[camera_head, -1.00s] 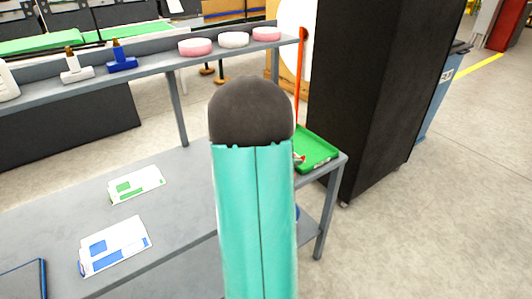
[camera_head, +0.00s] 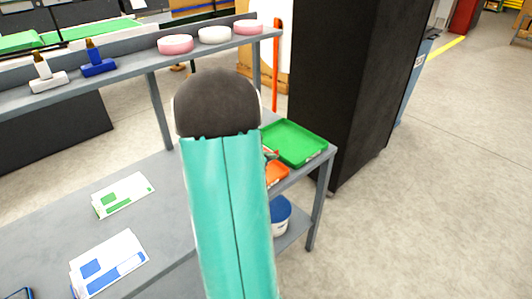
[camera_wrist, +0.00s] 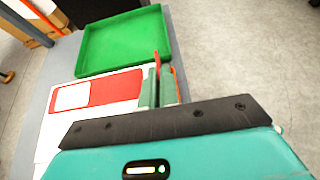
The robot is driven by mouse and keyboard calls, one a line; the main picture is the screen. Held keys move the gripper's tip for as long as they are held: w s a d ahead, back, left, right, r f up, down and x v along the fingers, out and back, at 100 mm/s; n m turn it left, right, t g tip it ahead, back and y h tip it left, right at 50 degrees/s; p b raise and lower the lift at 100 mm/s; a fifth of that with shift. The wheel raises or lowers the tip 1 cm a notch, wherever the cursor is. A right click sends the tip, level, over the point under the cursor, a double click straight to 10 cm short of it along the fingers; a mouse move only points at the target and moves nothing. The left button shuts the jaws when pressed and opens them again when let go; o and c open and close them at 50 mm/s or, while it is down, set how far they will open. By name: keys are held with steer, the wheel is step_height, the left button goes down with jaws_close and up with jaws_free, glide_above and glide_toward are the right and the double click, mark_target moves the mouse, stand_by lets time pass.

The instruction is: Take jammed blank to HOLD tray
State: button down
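The green HOLD tray (camera_wrist: 124,42) lies just beyond the blank; in the head view the tray (camera_head: 295,142) is at the table's far right corner. My teal arm hides most of the blank there.
Two other blanks, green-marked (camera_head: 123,195) and blue-marked (camera_head: 108,264), lie on the grey table. A shelf (camera_head: 130,65) with bottles and tape rolls runs behind. A dark cabinet (camera_head: 345,80) stands beyond the tray. A blue-lidded tub (camera_head: 280,214) sits on the lower shelf.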

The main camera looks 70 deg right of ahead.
steer(key=shift+s+f, duration=0.2)
steer(key=shift+f, duration=1.6)
steer(key=shift+w+f, duration=0.1)
steer(key=shift+f, duration=2.95)
steer(key=c, duration=2.1)
jaws_free()
